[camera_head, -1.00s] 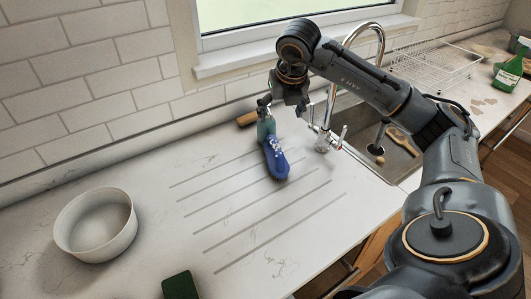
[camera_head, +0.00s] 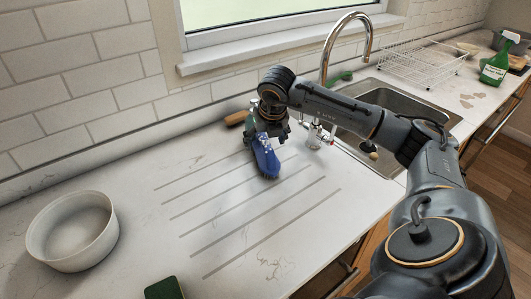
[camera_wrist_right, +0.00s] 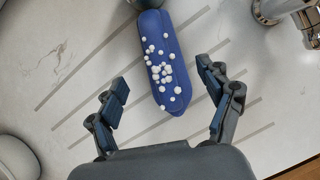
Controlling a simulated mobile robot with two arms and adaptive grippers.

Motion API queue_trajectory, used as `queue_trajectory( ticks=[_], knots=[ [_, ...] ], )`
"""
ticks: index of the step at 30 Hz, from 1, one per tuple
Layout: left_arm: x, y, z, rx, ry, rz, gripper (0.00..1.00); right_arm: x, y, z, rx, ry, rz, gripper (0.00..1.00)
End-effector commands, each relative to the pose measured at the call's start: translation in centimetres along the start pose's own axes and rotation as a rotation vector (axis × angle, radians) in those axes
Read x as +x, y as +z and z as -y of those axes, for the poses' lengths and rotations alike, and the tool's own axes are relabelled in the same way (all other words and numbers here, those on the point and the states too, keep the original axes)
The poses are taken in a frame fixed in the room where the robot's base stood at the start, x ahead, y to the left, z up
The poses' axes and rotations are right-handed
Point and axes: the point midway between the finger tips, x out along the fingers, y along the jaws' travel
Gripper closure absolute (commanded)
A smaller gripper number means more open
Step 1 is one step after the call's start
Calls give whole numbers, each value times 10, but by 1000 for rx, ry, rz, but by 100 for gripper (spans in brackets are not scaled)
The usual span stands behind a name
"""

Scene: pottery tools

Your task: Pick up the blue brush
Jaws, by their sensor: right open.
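The blue brush (camera_head: 265,160) lies on the white counter, over the grooved drain lines left of the sink. White dots cover part of its upper face. My right gripper (camera_head: 271,118) is at the brush's far end in the head view. In the right wrist view my right gripper (camera_wrist_right: 161,80) is open, with one finger on each side of the brush and a gap to both. My left gripper is not in view.
A wooden handle (camera_head: 237,118) lies by the wall, close to the gripper. The chrome faucet (camera_head: 326,75) and sink (camera_head: 350,117) are to the right. A white bowl (camera_head: 72,230) stands at left, a dark green sponge (camera_head: 164,289) at the front. The counter between is clear.

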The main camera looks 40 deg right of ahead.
Motion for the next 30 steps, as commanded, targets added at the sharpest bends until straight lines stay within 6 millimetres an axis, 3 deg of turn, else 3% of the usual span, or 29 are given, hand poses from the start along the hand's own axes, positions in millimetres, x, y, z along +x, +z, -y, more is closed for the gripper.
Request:
queue_trajectory(
  ticks=[8,16,25,30],
  knots=[
    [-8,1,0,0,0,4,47,21,1,2,1,-2,-2,21],
    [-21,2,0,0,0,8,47,60,3,4,1,-1,-1,21],
    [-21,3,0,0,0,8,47,66,3,4,0,-1,1,21],
    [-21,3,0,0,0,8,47,66,3,4,0,0,1,46]
  ],
)
